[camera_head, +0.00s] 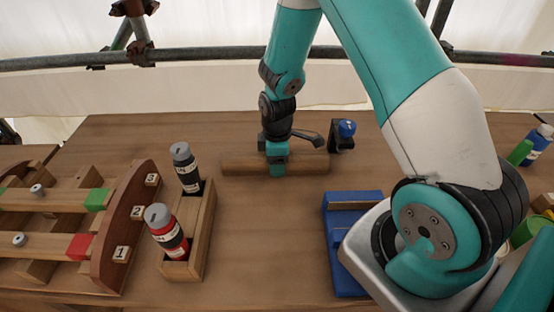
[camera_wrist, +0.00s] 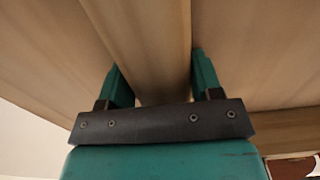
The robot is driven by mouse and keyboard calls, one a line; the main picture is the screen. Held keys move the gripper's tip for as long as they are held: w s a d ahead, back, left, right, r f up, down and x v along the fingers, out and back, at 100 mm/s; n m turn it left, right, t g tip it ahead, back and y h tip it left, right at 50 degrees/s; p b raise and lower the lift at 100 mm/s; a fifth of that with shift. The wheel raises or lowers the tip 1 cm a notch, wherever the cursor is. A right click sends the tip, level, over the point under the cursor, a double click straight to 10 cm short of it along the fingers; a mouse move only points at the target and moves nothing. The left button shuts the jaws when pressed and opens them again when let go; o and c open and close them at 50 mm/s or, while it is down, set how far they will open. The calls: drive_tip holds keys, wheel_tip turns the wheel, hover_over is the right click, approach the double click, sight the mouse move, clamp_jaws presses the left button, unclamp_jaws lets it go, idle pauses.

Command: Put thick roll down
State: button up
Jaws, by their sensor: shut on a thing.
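The thick roll (camera_head: 306,164) is a long, smooth wooden cylinder. It lies crosswise in the head view, at the back middle of the table. My gripper (camera_head: 277,171) points down and is shut on it near its middle. The wrist view shows the roll (camera_wrist: 152,40) running between the two green fingers of my gripper (camera_wrist: 158,78). The roll is level and at or very close to the tabletop (camera_head: 255,235). I cannot tell whether it touches the wood.
A narrow wooden box (camera_head: 202,235) with two capped bottles stands left of the roll. A wooden rack (camera_head: 129,220) with numbered tags is farther left. A blue slotted block (camera_head: 352,200) lies to the right. A black holder with a blue knob (camera_head: 347,129) stands behind the roll's right end.

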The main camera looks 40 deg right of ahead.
drive_tip(key=o, duration=1.1)
drive_tip(key=shift+r, duration=0.1)
wheel_tip(320, 180, up, 11)
drive_tip(key=shift+r, duration=0.15)
drive_tip(key=shift+a+r, duration=0.1)
drive_tip(key=shift+r, duration=0.25)
drive_tip(key=s+a+r+m+y, duration=0.1)
drive_tip(key=s+a+r, duration=0.3)
drive_tip(key=s, duration=0.3)
drive_tip(key=s+a+r+m+y, duration=0.1)
drive_tip(key=s+a+r, duration=0.4)
drive_tip(key=s+a, duration=0.2)
drive_tip(key=s+a+r+m+y, duration=0.2)
drive_tip(key=s+a+r, duration=0.3)
drive_tip(key=s, duration=0.2)
drive_tip(key=shift+a+r, duration=0.15)
drive_tip(key=shift+a, duration=0.2)
drive_tip(key=shift+w, duration=0.1)
